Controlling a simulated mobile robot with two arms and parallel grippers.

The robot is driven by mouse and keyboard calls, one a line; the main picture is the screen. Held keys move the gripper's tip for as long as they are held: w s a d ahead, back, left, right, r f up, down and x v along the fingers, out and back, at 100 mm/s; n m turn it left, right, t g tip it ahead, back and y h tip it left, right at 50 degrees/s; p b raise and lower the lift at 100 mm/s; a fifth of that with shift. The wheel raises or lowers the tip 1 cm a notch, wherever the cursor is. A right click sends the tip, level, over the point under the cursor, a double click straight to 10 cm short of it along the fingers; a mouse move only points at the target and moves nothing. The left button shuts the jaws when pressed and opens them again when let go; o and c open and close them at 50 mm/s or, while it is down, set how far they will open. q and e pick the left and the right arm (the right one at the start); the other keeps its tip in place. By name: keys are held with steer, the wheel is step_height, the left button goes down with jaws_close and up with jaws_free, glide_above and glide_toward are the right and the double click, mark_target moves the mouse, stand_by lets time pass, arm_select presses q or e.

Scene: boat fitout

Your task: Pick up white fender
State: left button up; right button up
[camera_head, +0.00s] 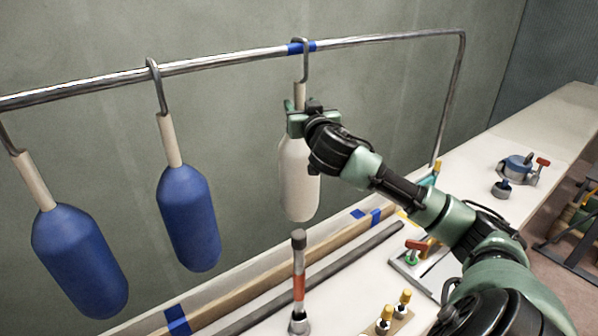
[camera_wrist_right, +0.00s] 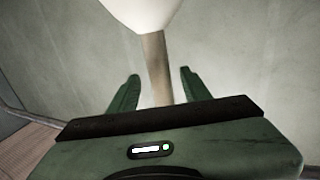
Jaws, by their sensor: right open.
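The white fender (camera_head: 298,180) hangs by a hook (camera_head: 304,62) from the metal rail, at the blue tape mark. Its pale neck (camera_head: 299,95) rises above the white body. My right gripper (camera_head: 294,104) is at the neck, just above the body, and hides part of both. In the right wrist view the gripper's two fingers (camera_wrist_right: 158,85) are open, one on each side of the neck (camera_wrist_right: 156,65), with gaps between. The white body (camera_wrist_right: 142,12) shows at the top edge of that view. My left gripper is not in view.
Two blue fenders (camera_head: 188,215) (camera_head: 80,260) hang from the same rail (camera_head: 220,58) to the left. An upright red and grey tool (camera_head: 298,280) stands below the white fender. The bench (camera_head: 470,170) holds clamps, fittings and a dark bar (camera_head: 330,270).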

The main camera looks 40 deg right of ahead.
steer(key=p+x, duration=0.1)
steer(key=x, duration=0.3)
steer(key=shift+w+f+p, duration=0.2)
steer(key=shift+p, duration=0.2)
steer(key=shift+d, duration=0.1)
jaws_close()
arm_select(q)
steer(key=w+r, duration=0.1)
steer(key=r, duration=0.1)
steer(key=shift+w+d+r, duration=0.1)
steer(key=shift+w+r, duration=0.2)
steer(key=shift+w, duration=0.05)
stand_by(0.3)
arm_select(e)
steer(key=shift+r, duration=0.1)
